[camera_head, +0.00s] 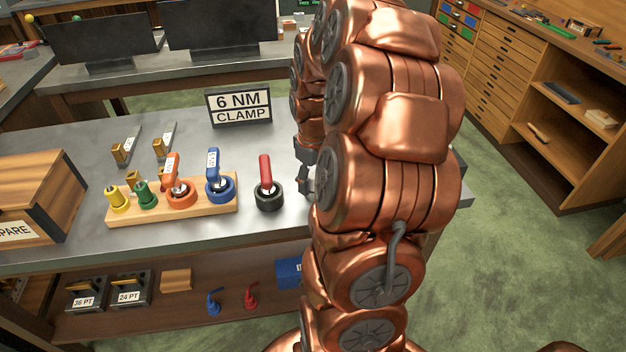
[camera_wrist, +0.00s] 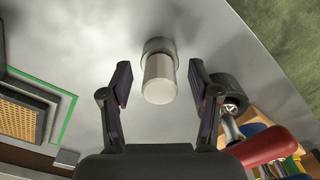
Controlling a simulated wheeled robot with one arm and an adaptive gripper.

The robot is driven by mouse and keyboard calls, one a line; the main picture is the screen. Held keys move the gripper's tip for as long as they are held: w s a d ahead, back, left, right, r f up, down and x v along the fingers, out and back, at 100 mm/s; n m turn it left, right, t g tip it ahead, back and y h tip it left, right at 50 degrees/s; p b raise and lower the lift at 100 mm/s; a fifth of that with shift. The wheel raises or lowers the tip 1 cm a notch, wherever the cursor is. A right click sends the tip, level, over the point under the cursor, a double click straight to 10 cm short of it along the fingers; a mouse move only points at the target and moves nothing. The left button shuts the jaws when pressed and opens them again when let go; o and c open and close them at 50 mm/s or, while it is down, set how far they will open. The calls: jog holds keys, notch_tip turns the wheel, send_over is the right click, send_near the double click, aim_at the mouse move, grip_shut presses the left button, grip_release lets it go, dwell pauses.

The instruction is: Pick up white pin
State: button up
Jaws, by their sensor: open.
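The white pin (camera_wrist: 158,92) shows in the wrist view as a short pale cylinder with a wider grey collar (camera_wrist: 158,47) at its far end, over the grey metal bench top. My gripper (camera_wrist: 160,78) is open, with one dark finger on each side of the pin. A gap shows between the pin and each finger; I cannot tell how deep the pin sits between them. In the head view a small part of my gripper (camera_head: 305,172) shows at the arm's left edge. The pin is not seen there; my copper arm covers that part of the bench.
A black round tool with a red handle (camera_head: 265,170) stands close left of my gripper; it shows at right in the wrist view (camera_wrist: 262,147). A wooden rack (camera_head: 205,208) holds several coloured tools. A "6 NM CLAMP" sign (camera_head: 239,105) stands behind. A green-edged panel (camera_wrist: 62,125) lies left.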

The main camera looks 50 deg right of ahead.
aim_at(313, 176)
jog(key=shift+c, duration=0.2)
grip_shut()
dwell(0.3)
jog(key=shift+r, duration=0.1)
jog(key=shift+r+b, duration=0.7)
jog(key=shift+r, duration=0.8)
jog(key=shift+s+a+r, duration=0.15)
jog(key=s+a+r+b, duration=0.1)
jog(key=s+a+b, duration=0.2)
jog(key=s+a, duration=0.7)
jog(key=shift+a+r, duration=0.25)
jog(key=shift+a, duration=0.7)
jog(key=shift+s, duration=0.1)
